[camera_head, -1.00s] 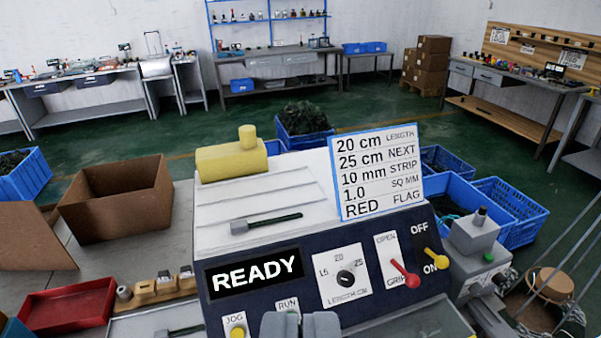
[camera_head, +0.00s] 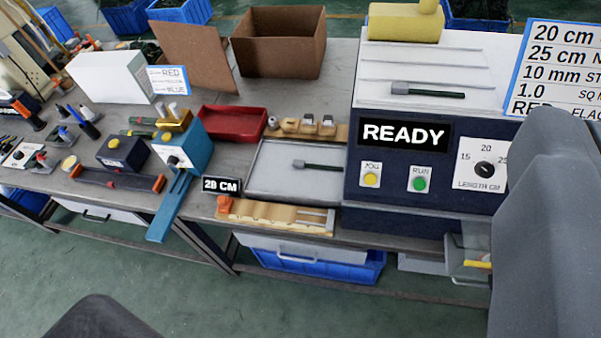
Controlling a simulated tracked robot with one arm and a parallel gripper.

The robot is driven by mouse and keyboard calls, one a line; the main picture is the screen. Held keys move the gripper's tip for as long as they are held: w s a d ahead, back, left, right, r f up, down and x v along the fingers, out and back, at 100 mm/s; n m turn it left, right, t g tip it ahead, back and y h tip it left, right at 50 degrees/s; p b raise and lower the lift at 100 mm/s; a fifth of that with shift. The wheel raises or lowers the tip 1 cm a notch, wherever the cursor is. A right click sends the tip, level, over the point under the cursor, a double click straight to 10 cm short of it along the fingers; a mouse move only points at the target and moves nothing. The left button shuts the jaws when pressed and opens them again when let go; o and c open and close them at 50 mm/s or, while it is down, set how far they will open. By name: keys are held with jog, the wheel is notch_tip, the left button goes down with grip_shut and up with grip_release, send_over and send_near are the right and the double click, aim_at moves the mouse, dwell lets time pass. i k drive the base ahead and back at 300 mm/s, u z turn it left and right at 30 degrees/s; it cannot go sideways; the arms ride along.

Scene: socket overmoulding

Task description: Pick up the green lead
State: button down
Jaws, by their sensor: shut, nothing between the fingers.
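A dark green lead (camera_head: 436,93) with a grey end lies on the sloped white top of the machine (camera_head: 371,188) whose display reads READY. A similar dark green lead (camera_head: 326,167), also with a grey end, lies in the shallow grey tray (camera_head: 272,184) left of the machine. My gripper (camera_head: 560,112) looms large and grey at the right edge, close to the camera. It is shut and empty, and appears apart from both leads. It hides part of the machine's right side and the lower part of the settings board (camera_head: 556,60).
A red tray (camera_head: 232,136), an open cardboard box (camera_head: 279,50) and a wooden fixture (camera_head: 275,214) share the bench. A blue device (camera_head: 185,150) stands farther left. A yellow block (camera_head: 404,24) sits on the machine top. Green floor is clear in front.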

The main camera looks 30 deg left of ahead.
aim_at(318, 166)
jog(key=z, duration=1.45)
jog(key=i, duration=1.6)
jog(key=u, duration=3.6)
